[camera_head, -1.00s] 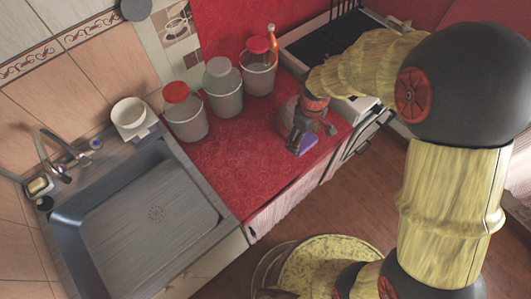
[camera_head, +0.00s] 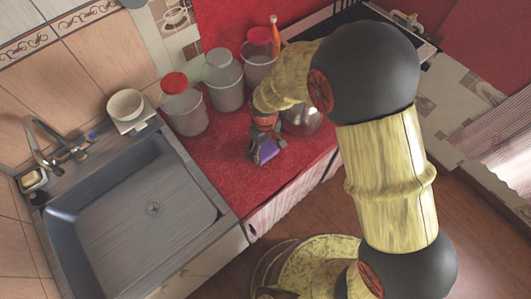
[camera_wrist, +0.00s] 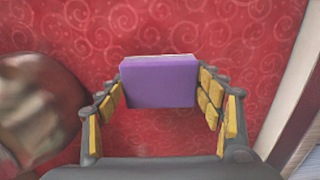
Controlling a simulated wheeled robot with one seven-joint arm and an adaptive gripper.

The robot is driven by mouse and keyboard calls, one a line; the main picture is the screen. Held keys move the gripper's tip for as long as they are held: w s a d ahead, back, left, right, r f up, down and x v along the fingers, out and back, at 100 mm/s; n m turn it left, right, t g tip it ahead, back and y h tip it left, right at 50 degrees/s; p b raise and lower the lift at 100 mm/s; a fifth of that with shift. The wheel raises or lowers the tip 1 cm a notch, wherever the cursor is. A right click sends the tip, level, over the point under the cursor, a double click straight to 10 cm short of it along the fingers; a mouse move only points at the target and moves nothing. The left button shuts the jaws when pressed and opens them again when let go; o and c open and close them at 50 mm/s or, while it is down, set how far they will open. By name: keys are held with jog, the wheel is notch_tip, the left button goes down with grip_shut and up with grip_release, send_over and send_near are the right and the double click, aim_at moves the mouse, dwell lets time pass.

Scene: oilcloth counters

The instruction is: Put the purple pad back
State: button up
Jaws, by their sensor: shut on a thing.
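A purple pad (camera_head: 265,152) with a pale far edge is held at my gripper (camera_head: 263,146) over the red counter. In the wrist view the purple pad (camera_wrist: 158,82) sits between the two yellow-padded fingers of my gripper (camera_wrist: 160,90), which is shut on it. The pad is apart from the other things on the counter. The wrist view does not show clearly how high it is above the cloth.
A rounded metal vessel (camera_head: 302,120) stands right of my gripper. Lidded canisters (camera_head: 184,108) line the back. A white bowl (camera_head: 125,103) stands behind the sink (camera_head: 145,215), with a faucet (camera_head: 45,150) and sponge holder (camera_head: 33,181) at left. The red counter front (camera_head: 215,165) is clear.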

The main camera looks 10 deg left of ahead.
aim_at(266, 149)
jog(key=shift+f+b, duration=0.35)
jog(key=shift+f, duration=0.95)
jog(key=shift+d+f, duration=0.1)
jog(key=o, duration=1.2)
notch_tip(266, 149, up, 12)
jog(key=p, duration=0.3)
